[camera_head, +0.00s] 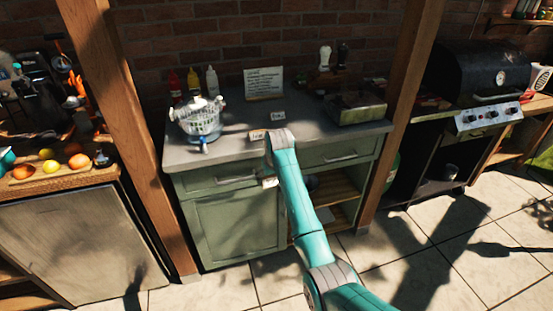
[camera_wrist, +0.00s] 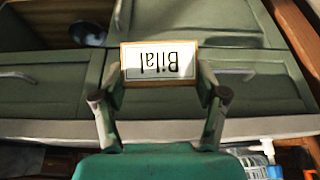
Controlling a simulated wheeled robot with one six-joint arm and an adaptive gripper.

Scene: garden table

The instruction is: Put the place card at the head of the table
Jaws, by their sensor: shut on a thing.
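The place card (camera_wrist: 160,63) reads "Bilal" upside down in the wrist view and has a wooden edge. My gripper (camera_wrist: 160,92) is shut on it, one finger at each side end. In the head view, a small pale card (camera_head: 270,182) shows beside my arm, in front of the cabinet's drawers and below the countertop edge; it looks like the held one. My gripper's fingers are mostly hidden there behind my arm. Two other small cards stand on the grey countertop (camera_head: 235,145): one near the front (camera_head: 257,135), one farther back (camera_head: 278,115).
A larger written sign (camera_head: 263,83) stands at the back. Wooden posts (camera_head: 135,130) flank the cabinet. A grill (camera_head: 480,75) stands farther right.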

